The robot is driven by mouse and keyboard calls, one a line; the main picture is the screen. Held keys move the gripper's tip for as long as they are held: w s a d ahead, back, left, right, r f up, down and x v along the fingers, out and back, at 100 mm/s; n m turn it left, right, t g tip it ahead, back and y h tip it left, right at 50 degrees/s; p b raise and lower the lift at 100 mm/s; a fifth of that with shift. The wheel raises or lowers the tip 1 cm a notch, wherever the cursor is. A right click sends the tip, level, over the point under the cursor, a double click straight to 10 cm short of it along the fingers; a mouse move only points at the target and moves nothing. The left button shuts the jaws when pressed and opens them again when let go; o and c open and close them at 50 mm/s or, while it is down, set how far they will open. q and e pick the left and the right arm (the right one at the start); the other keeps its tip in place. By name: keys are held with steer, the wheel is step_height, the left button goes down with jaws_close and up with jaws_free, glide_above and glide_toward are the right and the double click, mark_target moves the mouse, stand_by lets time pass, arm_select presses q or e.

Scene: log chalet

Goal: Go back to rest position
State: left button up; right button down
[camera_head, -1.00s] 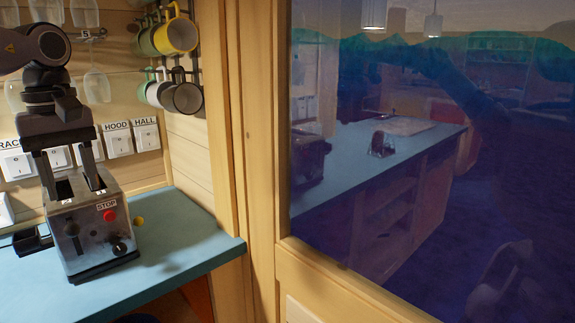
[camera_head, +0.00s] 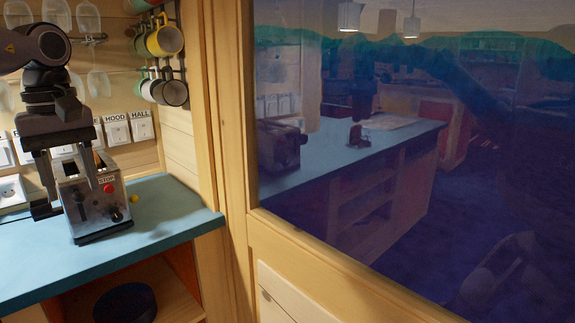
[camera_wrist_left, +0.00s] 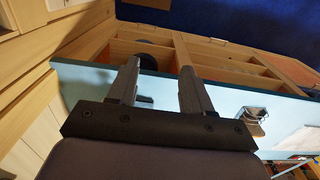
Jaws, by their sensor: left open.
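My left gripper (camera_head: 72,190) hangs at the left of the head view, fingers pointing down and apart, with nothing between them. It overlaps the metal toaster (camera_head: 98,214) in the picture and hides part of its top and left side; I see no grip on it. The toaster stands upright on the blue counter (camera_head: 160,215), with a red stop button and a black knob on its front. In the left wrist view the open, empty fingers (camera_wrist_left: 158,85) reach over the counter edge. My right gripper is not in view.
Mugs (camera_head: 163,40) hang on a rack on the wall, and glasses (camera_head: 88,18) hang at the upper left. Labelled switches (camera_head: 117,130) line the wall. A wood-framed window (camera_head: 350,180) closes the right side. A dark round object (camera_head: 125,303) sits on the shelf below the counter.

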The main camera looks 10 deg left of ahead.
arm_select(q)
steer(key=s+a+f+n+t+h, duration=0.1)
steer(key=s+f+n+t+h, duration=0.2)
steer(key=f+n, duration=0.75)
steer(key=s+a+f+n+t+h, duration=0.2)
steer(key=f+n+t, duration=0.3)
steer(key=f+n, duration=0.55)
steer(key=s+a+f+n+t+h, duration=0.1)
steer(key=s+f+n+t+h, duration=0.2)
steer(key=f+n, duration=0.75)
steer(key=s+d+f+n+t+y, duration=0.1)
steer(key=s+d+f+n+y, duration=0.25)
steer(key=f+n, duration=0.3)
steer(key=s+d+f+n+t+y, duration=0.1)
steer(key=s+d+f+n+y, duration=0.1)
steer(key=d+f+n, duration=0.5)
steer(key=s+d+f+n+g, duration=0.1)
steer(key=s+d+n, duration=0.1)
steer(key=d+n, duration=0.5)
steer(key=s+d+f+n+g, duration=0.1)
steer(key=s+d+f+n, duration=0.1)
steer(key=d+n, duration=0.4)
steer(key=shift+s+d+n+g, duration=0.15)
steer(key=shift+d+n+g, duration=0.2)
steer(key=shift+n, duration=0.45)
steer(key=shift+f, duration=0.1)
